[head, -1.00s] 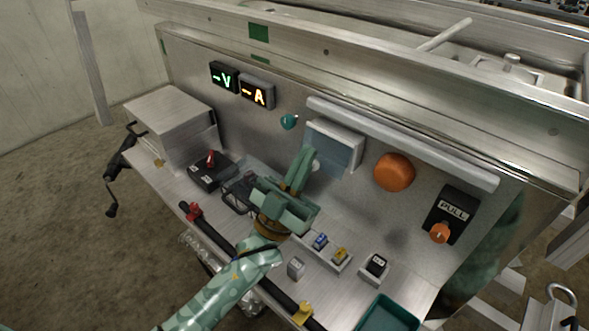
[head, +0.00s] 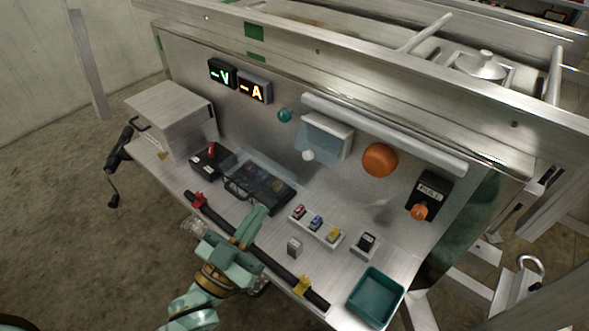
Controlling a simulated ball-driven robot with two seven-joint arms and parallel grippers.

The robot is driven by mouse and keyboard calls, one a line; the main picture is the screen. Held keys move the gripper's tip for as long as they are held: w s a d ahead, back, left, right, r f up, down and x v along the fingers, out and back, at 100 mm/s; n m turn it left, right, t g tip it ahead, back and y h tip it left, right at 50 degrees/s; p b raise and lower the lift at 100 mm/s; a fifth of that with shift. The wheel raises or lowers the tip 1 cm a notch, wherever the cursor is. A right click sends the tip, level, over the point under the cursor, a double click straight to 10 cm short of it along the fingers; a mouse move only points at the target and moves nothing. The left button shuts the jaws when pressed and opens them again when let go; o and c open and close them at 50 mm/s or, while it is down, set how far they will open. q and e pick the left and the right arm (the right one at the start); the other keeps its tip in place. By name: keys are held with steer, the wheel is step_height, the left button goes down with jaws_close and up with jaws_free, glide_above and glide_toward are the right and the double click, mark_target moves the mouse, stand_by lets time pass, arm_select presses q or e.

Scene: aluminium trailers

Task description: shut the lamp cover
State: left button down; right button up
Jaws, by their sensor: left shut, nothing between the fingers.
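A white box on the upright metal panel has a translucent bluish cover (head: 318,145), which I take as the lamp cover. A small white knob (head: 308,155) shows at its lower left. I cannot tell how far the cover stands from the box. My left gripper (head: 262,211) is shut and empty, with its fingers pointing up and away. It is over the front of the shelf, below and left of the cover and clear of it. My right gripper is not in view.
A black case with a clear top (head: 262,181) lies behind my left fingers. A small row of coloured switches (head: 316,224) and a teal tray (head: 375,296) are to the right. A black rail (head: 275,268) runs along the front edge. An orange dome (head: 380,160) is on the panel.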

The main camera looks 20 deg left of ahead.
arm_select(q)
steer(key=b, duration=0.1)
glide_toward(314, 144)
step_height(314, 144, up, 4)
steer(key=s, duration=0.1)
steer(key=shift+w+d+f+b, duration=0.2)
steer(key=shift+w+b, duration=0.1)
steer(key=shift+w, duration=0.2)
steer(key=shift+w+d+f+b, duration=0.1)
steer(key=shift+w+f+b, duration=0.2)
steer(key=shift+w, duration=0.25)
steer(key=shift+w+d+f+b, duration=0.15)
steer(key=shift+w+b, duration=0.15)
steer(key=shift+w, duration=0.2)
